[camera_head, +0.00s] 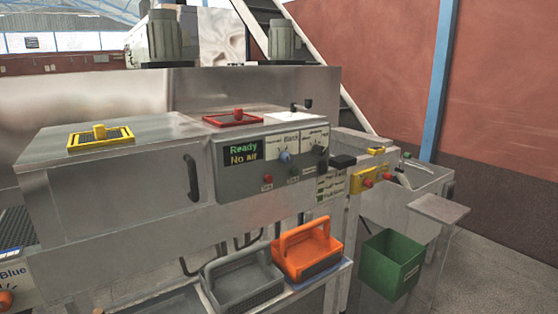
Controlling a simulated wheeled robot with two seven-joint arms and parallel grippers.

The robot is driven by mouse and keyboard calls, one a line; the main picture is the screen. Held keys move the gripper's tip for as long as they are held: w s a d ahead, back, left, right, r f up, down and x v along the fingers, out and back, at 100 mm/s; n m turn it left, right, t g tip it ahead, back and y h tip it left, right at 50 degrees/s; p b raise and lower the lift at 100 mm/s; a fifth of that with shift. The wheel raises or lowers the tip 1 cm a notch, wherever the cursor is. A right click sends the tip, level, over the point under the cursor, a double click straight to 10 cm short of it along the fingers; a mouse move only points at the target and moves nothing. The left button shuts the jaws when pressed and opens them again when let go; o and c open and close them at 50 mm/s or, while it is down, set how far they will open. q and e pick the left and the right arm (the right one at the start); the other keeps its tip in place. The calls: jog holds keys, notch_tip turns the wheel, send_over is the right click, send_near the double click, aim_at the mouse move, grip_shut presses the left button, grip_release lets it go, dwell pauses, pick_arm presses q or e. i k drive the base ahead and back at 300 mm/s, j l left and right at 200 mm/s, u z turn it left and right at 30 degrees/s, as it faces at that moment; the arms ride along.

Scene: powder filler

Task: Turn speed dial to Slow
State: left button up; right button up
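The control panel (270,167) is on the front of the metal machine, right of centre. It carries a blue dial (285,156) and a black dial (318,150), each with a small label above it. The labels and the pointer settings are too small to read surely, so I cannot tell which one is the speed dial or where it is set. The display (244,153) reads "Ready" in green and "No air" in yellow. A red button (267,179) and a dark button sit below the dials. Neither of my grippers is in view.
Below are a grey basket (243,280), an orange basket (308,250) and a green bin (390,263). A yellow control box (369,180) is further right. The space before the dials looks clear.

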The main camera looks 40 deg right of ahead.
aim_at(319, 150)
jog(key=z, duration=1.4)
